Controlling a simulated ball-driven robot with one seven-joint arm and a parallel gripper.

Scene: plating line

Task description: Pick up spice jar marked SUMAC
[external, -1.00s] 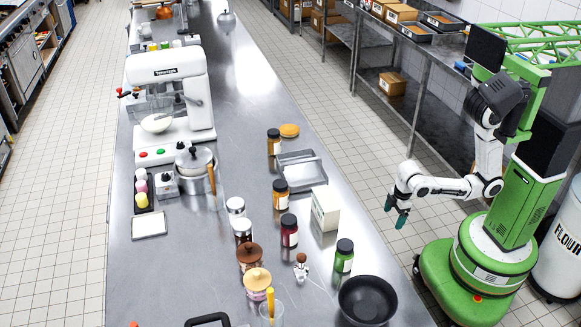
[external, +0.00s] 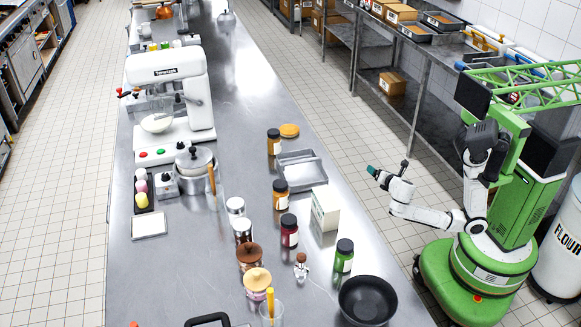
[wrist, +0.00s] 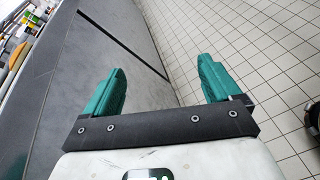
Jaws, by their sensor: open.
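Several spice jars with dark lids stand upright on the steel counter: an amber-brown jar (external: 274,146) at the back, an orange jar (external: 280,199), a dark red jar (external: 289,237) and a green jar (external: 343,262). Their labels are too small to read, so I cannot tell which is marked SUMAC. My gripper (external: 373,171) is beyond the right edge of the counter, apart from all the jars. In the wrist view its two teal fingers (wrist: 160,82) are spread wide with nothing between them.
A white box (external: 325,209) stands between the jars and the counter's right edge. A steel tray (external: 318,182), a black bowl (external: 367,300) and a small bottle with a brown top (external: 301,266) are close by. Lidded canisters (external: 250,256) stand left of the jars.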

